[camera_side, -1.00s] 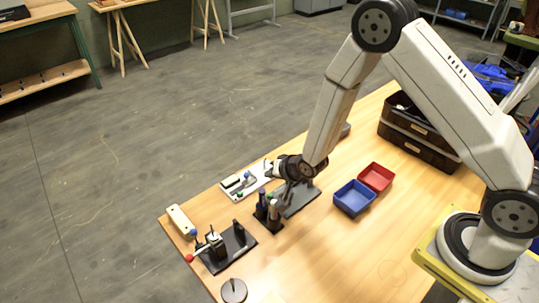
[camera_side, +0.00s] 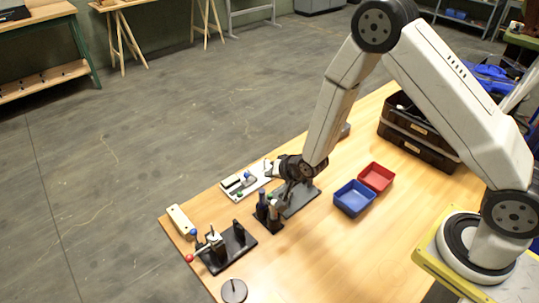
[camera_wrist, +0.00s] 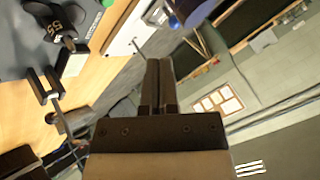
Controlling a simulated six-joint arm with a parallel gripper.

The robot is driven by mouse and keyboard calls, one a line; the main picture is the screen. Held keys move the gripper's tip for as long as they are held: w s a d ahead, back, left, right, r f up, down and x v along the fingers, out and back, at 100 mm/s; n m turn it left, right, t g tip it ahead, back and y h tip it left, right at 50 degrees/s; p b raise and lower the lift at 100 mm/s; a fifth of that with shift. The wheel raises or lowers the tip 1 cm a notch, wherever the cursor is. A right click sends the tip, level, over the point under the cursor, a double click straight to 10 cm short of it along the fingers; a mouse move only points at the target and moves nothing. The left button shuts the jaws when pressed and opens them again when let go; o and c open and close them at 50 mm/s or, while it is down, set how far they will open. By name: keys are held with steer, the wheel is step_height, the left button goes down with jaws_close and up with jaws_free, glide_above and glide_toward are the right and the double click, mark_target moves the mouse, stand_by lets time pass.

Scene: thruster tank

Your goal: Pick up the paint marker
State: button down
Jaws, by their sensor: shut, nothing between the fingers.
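Upright pen-like items stand in a small black holder (camera_side: 268,222) in the side view. One has a dark blue top (camera_side: 262,201); a paler one (camera_side: 273,206) stands beside it. I cannot tell for sure which is the paint marker. My gripper (camera_side: 279,192) is low over the table, just behind and to the right of the holder, and partly hides that area. In the wrist view my gripper (camera_wrist: 158,64) has its two dark fingers together with nothing held. A blurred blue rounded thing (camera_wrist: 198,10) shows at the top of that view, apart from the fingers.
A grey plate (camera_side: 303,203) lies under my wrist, with a blue tray (camera_side: 342,199) and red tray (camera_side: 376,178) to the right. A white board (camera_side: 236,187), a black clamp fixture (camera_side: 222,262) and a dark disc (camera_side: 233,291) are nearby. The front right table is clear.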

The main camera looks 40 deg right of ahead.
steer(key=shift+c, duration=2.2)
jaws_free()
